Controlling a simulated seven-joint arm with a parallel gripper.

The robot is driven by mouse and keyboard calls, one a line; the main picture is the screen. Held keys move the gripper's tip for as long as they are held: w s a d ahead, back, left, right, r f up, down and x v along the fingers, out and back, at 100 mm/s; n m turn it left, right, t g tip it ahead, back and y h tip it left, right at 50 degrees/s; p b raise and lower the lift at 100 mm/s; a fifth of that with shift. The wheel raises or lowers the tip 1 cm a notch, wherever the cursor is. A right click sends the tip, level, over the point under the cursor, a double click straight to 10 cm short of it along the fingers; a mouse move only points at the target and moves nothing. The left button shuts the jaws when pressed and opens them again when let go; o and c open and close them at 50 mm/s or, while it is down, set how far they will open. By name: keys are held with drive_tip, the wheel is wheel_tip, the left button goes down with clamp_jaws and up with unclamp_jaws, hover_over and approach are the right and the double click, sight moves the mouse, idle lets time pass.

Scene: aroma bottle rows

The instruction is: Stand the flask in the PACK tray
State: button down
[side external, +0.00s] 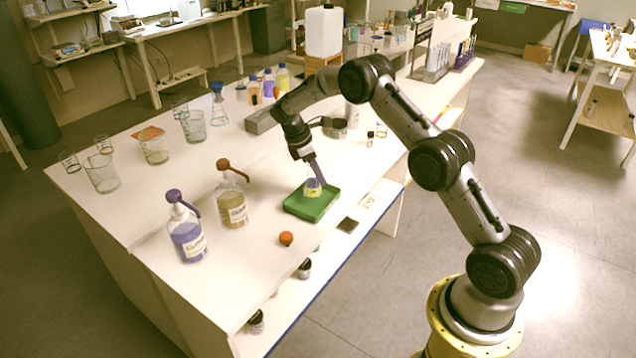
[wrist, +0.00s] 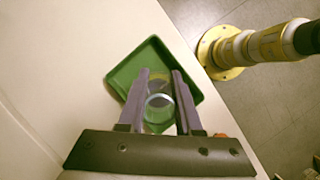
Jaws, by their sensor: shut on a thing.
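The flask (side external: 313,188) is a small clear glass vessel with a yellowish label or content low down. It is upright at the green tray (side external: 298,208), within its outline. I take this green tray to be the PACK tray, though I read no lettering on it. My gripper (side external: 316,170) comes down from above and is shut on the flask's upper part. In the wrist view the flask (wrist: 159,101) shows its round mouth between the two fingers, above the tray (wrist: 125,73). I cannot tell whether its base touches the tray floor.
An amber-filled bottle (side external: 232,208) and a purple-filled bottle (side external: 188,240) with pump tops stand left of the tray. An orange ball-like thing (side external: 286,239) lies in front of it. Glass beakers (side external: 154,151) stand farther left.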

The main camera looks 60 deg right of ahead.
sight(318, 182)
drive_tip(key=shift+w+f, duration=0.15)
drive_tip(key=shift+f, duration=1.55)
drive_tip(key=shift+f, duration=0.2)
drive_tip(key=c, duration=0.6)
unclamp_jaws()
drive_tip(key=shift+r, duration=0.15)
